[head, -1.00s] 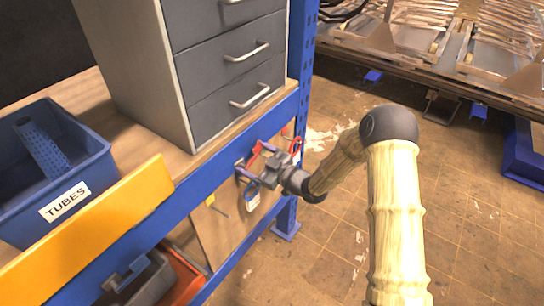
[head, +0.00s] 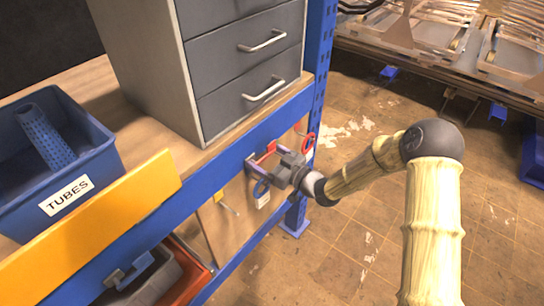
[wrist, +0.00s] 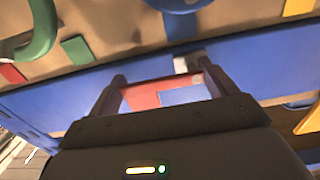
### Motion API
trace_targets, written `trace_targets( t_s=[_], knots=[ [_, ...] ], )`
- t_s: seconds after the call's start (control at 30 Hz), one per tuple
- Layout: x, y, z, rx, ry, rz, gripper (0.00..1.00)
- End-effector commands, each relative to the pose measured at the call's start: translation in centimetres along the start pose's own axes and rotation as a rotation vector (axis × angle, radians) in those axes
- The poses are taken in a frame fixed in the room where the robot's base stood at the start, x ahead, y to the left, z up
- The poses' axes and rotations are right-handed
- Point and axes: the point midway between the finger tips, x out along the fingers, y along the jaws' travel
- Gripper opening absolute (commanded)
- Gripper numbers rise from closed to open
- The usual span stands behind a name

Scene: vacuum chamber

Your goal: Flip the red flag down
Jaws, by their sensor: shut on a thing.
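The red flag (head: 267,151) is at the blue shelf beam, just below the drawer unit, partly hidden by my gripper. My gripper (head: 270,166) is up against the beam face, coming from the right. In the wrist view, the red flag (wrist: 145,101) shows between the two dark fingers of my gripper (wrist: 160,85), with a blue patch beside it. The fingers are shut on the flag, one at each side. The exact tilt of the flag is hard to tell.
The blue ring also shows in the wrist view (wrist: 186,4), with a green ring (wrist: 38,35) at upper left. A drawer unit (head: 185,70) and a blue TUBES bin (head: 100,165) stand on the shelf.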

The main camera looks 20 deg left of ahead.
Motion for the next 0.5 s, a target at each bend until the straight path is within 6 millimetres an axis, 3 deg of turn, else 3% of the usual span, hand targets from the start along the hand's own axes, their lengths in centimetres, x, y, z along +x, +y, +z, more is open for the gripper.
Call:
trace_targets(
  t_s=[0.3, 0.33, 0.4, 0.5],
  knots=[
    [-0.02, -0.07, 0.17, 0.009, -0.004, 0.0, 0.43],
    [-0.02, -0.07, 0.17, 0.009, -0.004, 0.0, 0.88],
    [-0.02, -0.06, 0.16, 0.008, -0.003, 0.0, 1.0],
    [-0.04, -0.01, 0.12, 0.007, -0.002, 0.001, 1.0]
  ],
)
